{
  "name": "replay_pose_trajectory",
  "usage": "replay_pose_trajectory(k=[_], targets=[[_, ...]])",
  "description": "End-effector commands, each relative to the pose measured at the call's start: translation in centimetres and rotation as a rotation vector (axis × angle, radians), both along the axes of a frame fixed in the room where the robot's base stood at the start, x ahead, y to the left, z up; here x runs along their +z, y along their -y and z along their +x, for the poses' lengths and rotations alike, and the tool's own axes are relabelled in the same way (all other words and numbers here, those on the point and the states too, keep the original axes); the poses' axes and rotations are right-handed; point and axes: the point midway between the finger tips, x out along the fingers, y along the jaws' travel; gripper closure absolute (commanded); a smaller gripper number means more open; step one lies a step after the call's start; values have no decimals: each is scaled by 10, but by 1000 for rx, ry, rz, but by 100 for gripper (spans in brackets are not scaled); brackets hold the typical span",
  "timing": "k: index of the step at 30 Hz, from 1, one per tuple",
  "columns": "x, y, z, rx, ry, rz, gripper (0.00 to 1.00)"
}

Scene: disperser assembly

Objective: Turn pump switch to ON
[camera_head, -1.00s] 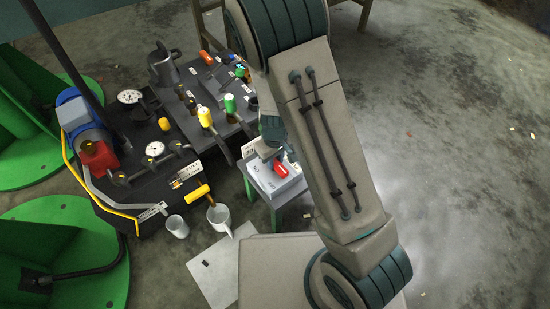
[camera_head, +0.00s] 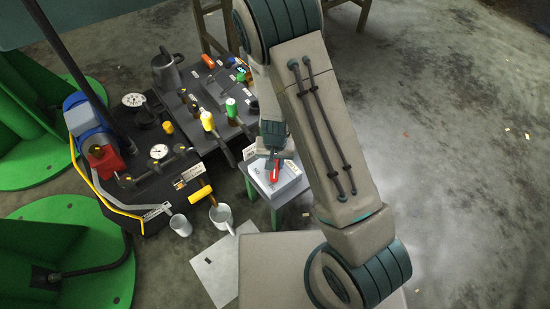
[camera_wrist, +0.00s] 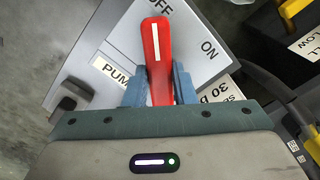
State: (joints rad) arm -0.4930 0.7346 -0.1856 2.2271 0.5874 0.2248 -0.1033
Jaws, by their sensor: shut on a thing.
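The pump switch is a red handle with a white stripe (camera_wrist: 156,50) on a light grey switch box (camera_wrist: 205,70). In the wrist view the handle points up, with its tip close to the OFF label (camera_wrist: 161,9). The ON label (camera_wrist: 209,48) is to the right of it. My gripper (camera_wrist: 159,84) has its two blue fingers on either side of the handle's lower part, shut on it. In the head view my gripper (camera_head: 274,154) reaches down to the red handle (camera_head: 275,173); my arm hides part of the box.
The switch box sits on a small green-legged stand (camera_head: 277,203). Left of it is a dark bench (camera_head: 148,190) with valves, gauges and a blue-and-red pump (camera_head: 92,130). Open floor lies right.

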Motion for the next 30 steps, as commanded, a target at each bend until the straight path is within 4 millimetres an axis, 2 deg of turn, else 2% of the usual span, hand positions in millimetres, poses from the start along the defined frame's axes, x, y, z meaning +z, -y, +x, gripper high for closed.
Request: replay_pose_trajectory(k=[18,30], targets=[[2,-1,-1,-571,-4,1,99],[1,-2,-1,-809,-5,1,99]])
